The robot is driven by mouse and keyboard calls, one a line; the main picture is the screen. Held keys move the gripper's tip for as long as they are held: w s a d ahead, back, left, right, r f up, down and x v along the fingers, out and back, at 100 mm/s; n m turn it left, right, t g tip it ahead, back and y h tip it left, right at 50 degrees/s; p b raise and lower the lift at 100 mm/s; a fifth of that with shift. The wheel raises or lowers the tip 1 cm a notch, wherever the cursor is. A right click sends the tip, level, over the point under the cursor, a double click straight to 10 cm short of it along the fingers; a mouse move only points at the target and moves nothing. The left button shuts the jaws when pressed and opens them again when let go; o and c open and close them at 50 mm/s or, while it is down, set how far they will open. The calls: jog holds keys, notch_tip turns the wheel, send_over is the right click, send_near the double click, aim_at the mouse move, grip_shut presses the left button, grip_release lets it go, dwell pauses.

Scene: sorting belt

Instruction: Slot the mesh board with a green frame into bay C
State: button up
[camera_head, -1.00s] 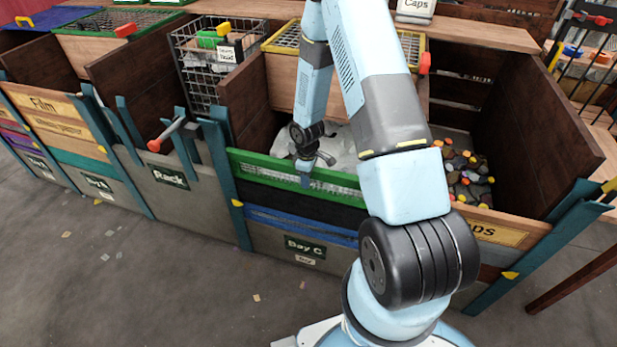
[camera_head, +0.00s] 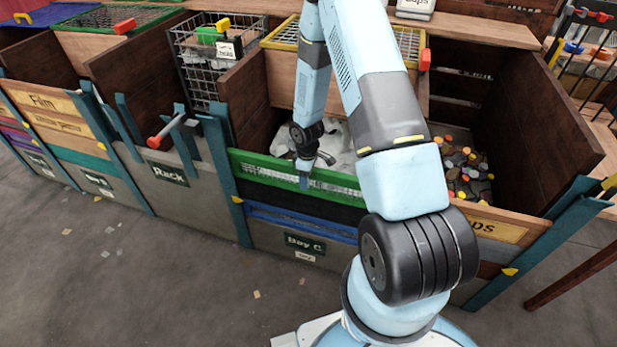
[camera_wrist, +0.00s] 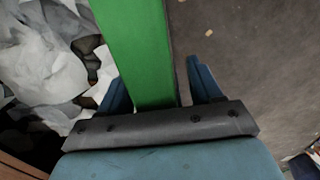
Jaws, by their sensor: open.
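The green-framed mesh board (camera_head: 262,167) stands on edge at the front of bay C, above black and blue boards and the Bay C label (camera_head: 305,244). A strip of its mesh shows along its front face. My gripper (camera_head: 304,182) is at the board's top edge, near the middle of the bay. In the wrist view the green frame (camera_wrist: 140,50) runs between the two blue fingers of my open gripper (camera_wrist: 158,85), with a gap on the right side. The board's right end is hidden behind my arm.
Crumpled white sheets (camera_head: 338,140) lie in the bay behind the board. A yellow-framed mesh board (camera_head: 283,33) lies on top at the back. A caps bin (camera_head: 465,175) is at right. Teal posts (camera_head: 232,185) flank the bay. The floor in front is mostly clear.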

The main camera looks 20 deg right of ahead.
jog(key=shift+r, duration=0.1)
notch_tip(320, 180, up, 14)
jog(key=shift+f, duration=0.25)
dwell(0.5)
dwell(0.4)
jog(key=shift+r, duration=0.25)
jog(key=s+d+r+m+t+h, duration=0.1)
jog(key=s+r+m, duration=0.25)
jog(key=r, duration=0.85)
jog(key=s+d+r+m+t, duration=0.15)
jog(key=s+r, duration=0.25)
jog(key=r, duration=0.9)
jog(key=s+a+r+m+t, duration=0.1)
jog(key=s+r+m, duration=0.2)
jog(key=s+r, duration=0.4)
jog(key=s+a+r+m+t+y, duration=0.1)
jog(key=s+r+m+t, duration=0.1)
jog(key=s+r, duration=0.5)
jog(key=s, duration=0.6)
jog(key=shift+s+a+m, duration=0.2)
jog(key=shift+s+m, duration=0.05)
jog(key=shift+m, duration=0.15)
